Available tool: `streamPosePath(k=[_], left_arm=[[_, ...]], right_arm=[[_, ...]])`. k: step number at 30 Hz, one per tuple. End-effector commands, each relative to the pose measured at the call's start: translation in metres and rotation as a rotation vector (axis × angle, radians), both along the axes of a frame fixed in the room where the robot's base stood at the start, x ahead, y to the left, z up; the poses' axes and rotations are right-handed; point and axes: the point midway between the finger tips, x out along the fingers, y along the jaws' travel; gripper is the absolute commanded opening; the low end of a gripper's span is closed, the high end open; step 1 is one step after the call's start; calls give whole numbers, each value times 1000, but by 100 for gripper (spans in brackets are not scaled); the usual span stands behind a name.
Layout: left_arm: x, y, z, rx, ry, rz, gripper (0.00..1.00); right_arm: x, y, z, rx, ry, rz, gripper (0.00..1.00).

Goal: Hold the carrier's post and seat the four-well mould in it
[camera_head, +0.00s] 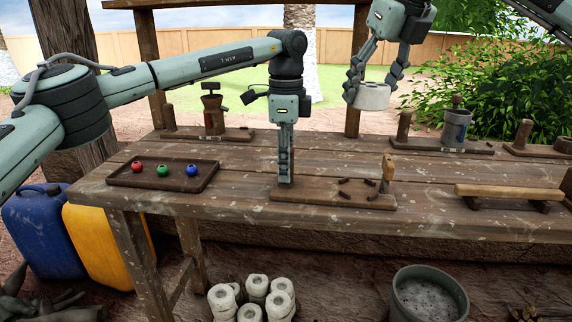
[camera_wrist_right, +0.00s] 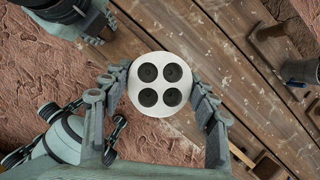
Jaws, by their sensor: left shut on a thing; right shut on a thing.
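The carrier (camera_head: 324,199) is a flat wooden board on the bench with several short dark pegs and an upright wooden post at its right end. My left gripper (camera_head: 285,176) points straight down at the board's left end, shut on a post there that its fingers mostly hide. The mould (camera_head: 373,97) is a white round block. In the right wrist view the mould (camera_wrist_right: 160,84) shows four dark wells in its face. My right gripper (camera_head: 371,86) is shut around its sides, holding it in the air above and behind the carrier, apart from it.
A tray (camera_head: 128,181) with red, green and blue balls lies left of the carrier. A wooden bar on feet (camera_head: 510,192) lies to the right. Wooden stands (camera_head: 213,128) and (camera_head: 455,138) line the bench's back. Bare planks lie between carrier and back stands.

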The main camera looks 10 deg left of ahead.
Motion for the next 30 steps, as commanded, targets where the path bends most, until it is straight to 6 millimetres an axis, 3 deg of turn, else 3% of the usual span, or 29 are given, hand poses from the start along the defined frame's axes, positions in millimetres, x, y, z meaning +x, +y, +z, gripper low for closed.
streamPosePath(k=[16, 19, 25, 30], left_arm=[[0, 0, 1, -1, -1, 0, 0], [0, 0, 0, -1, -1, 0, 0], [0, 0, 1, -1, -1, 0, 0], [0, 0, 1, -1, -1, 0, 0]], right_arm=[[0, 0, -4, 1, 0, 0, 22], [2, 0, -24, -2, 4, 1, 22], [2, 0, -85, -1, 4, 1, 22], [1, 0, -113, 3, -4, 1, 22]])
